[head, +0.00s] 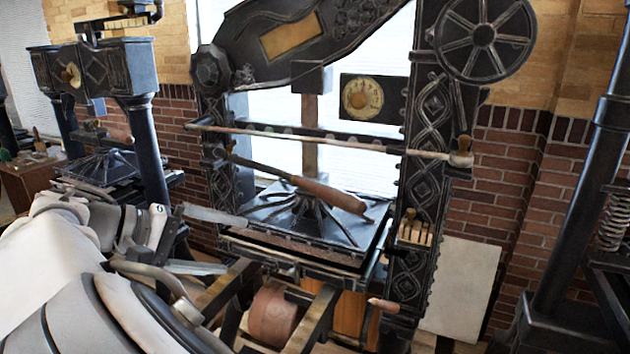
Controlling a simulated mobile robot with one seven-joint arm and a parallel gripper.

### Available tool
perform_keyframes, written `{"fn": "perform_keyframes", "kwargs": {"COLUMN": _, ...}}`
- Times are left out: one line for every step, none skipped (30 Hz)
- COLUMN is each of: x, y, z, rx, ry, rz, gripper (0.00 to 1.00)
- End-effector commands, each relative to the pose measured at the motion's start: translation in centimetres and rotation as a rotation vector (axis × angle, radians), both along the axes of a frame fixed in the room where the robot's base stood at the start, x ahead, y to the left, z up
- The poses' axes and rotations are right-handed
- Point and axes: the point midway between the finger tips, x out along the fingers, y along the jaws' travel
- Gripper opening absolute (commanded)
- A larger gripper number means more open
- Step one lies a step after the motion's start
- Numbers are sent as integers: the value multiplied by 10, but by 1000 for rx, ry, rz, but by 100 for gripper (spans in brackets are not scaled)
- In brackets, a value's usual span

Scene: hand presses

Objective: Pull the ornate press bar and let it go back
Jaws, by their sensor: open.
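The ornate press (421,180) stands in the middle of the head view, black with carved uprights and a spoked wheel at its top right. Its press bar (325,192) is a dark rod with a brown wooden grip. It slants from the left upright down to the right, in front of the ribbed black platen (345,233). My gripper (237,245) is at the lower left with its two long grey fingers apart and nothing between them. In the picture it is left of and below the wooden grip, apart from it. Whether the fingers touch the press bed cannot be told.
A long thin rod (330,141) crosses the press above the bar. Another dark press (140,130) stands at the left, and a dark column with a spring (612,225) at the right. A brick wall (495,190) is behind. A pale panel (460,285) leans there.

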Motion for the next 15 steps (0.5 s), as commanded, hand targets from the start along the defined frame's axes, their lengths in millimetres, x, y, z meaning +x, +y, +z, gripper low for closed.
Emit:
{"fn": "perform_keyframes", "kwargs": {"x": -9, "y": -5, "z": -1, "rx": 4, "ry": 2, "rz": 3, "gripper": 100}}
{"fn": "perform_keyframes", "kwargs": {"x": -14, "y": -8, "z": 1, "rx": 2, "ry": 2, "rz": 4, "gripper": 100}}
{"fn": "perform_keyframes", "kwargs": {"x": -20, "y": -12, "z": 4, "rx": 3, "ry": 2, "rz": 2, "gripper": 100}}
{"fn": "perform_keyframes", "kwargs": {"x": -25, "y": -15, "z": 5, "rx": 3, "ry": 3, "rz": 3, "gripper": 100}}
{"fn": "perform_keyframes", "kwargs": {"x": -29, "y": -18, "z": 7, "rx": 3, "ry": 2, "rz": 2, "gripper": 100}}
{"fn": "perform_keyframes", "kwargs": {"x": -36, "y": -22, "z": 10, "rx": 4, "ry": 2, "rz": 3, "gripper": 100}}
{"fn": "perform_keyframes", "kwargs": {"x": -41, "y": -24, "z": 12, "rx": 3, "ry": 3, "rz": 4, "gripper": 100}}
{"fn": "perform_keyframes", "kwargs": {"x": -46, "y": -28, "z": 13, "rx": 3, "ry": 3, "rz": 3, "gripper": 100}}
{"fn": "perform_keyframes", "kwargs": {"x": -52, "y": -32, "z": 15, "rx": 2, "ry": 2, "rz": 4, "gripper": 100}}
{"fn": "perform_keyframes", "kwargs": {"x": -57, "y": -34, "z": 17, "rx": 3, "ry": 2, "rz": 4, "gripper": 100}}
{"fn": "perform_keyframes", "kwargs": {"x": -62, "y": -38, "z": 20, "rx": 3, "ry": 3, "rz": 3, "gripper": 100}}
{"fn": "perform_keyframes", "kwargs": {"x": -69, "y": -41, "z": 22, "rx": 3, "ry": 4, "rz": 4, "gripper": 100}}
{"fn": "perform_keyframes", "kwargs": {"x": -74, "y": -45, "z": 24, "rx": 3, "ry": 3, "rz": 4, "gripper": 100}}
{"fn": "perform_keyframes", "kwargs": {"x": -78, "y": -48, "z": 25, "rx": 2, "ry": 2, "rz": 4, "gripper": 100}}
{"fn": "perform_keyframes", "kwargs": {"x": -84, "y": -51, "z": 28, "rx": 2, "ry": 3, "rz": 4, "gripper": 100}}
